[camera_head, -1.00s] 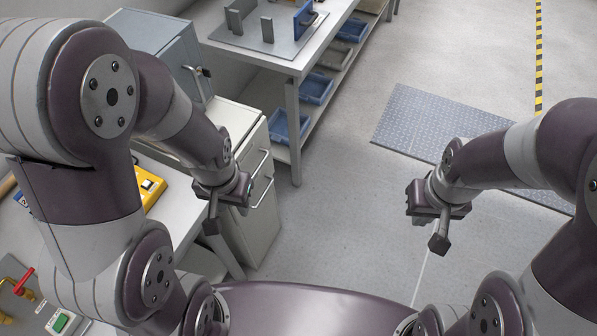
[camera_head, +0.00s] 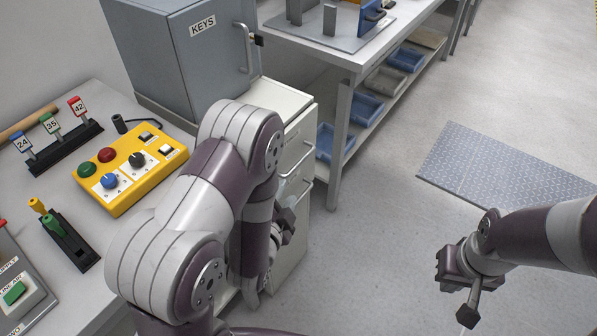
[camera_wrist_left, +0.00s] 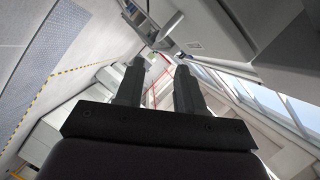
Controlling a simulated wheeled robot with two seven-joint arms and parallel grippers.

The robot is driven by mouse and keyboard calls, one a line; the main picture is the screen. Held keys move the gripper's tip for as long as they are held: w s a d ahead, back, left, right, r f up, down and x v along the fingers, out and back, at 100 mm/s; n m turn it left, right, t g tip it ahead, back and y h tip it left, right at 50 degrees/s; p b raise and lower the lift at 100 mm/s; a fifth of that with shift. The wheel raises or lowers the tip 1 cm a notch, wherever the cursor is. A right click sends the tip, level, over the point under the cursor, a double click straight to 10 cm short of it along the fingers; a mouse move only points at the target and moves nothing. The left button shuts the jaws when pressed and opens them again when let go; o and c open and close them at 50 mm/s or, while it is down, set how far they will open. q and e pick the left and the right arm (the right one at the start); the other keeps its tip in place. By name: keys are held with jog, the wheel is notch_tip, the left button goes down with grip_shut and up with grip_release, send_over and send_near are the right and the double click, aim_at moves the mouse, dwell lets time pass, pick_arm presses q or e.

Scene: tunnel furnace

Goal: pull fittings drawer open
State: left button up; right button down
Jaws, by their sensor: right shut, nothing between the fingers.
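A white drawer cabinet (camera_head: 311,128) stands beside the bench, below the grey key cabinet. Its front has bar handles; the upper one (camera_head: 300,161) shows clearly, and my left arm covers part of the front. I cannot read which drawer is the fittings drawer, and no drawer visibly stands out. My left gripper (camera_head: 287,222) is close in front of the cabinet, partly hidden by my arm; contact with a handle cannot be made out. In the left wrist view its fingers (camera_wrist_left: 160,68) are apart with nothing between them. My right gripper (camera_head: 468,312) is shut and empty over open floor.
The grey KEYS cabinet (camera_head: 180,50) is behind my left arm. A yellow control box (camera_head: 128,172) and numbered tags (camera_head: 50,123) are on the left bench. A work table (camera_head: 345,55) with blue bins (camera_head: 366,105) below stands behind the drawers. Floor to the right is clear.

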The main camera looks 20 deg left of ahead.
aim_at(299, 164)
pick_arm(q)
jog(key=x, duration=1.2)
jog(key=shift+w+b, duration=0.15)
jog(key=shift+b, duration=0.2)
grip_shut()
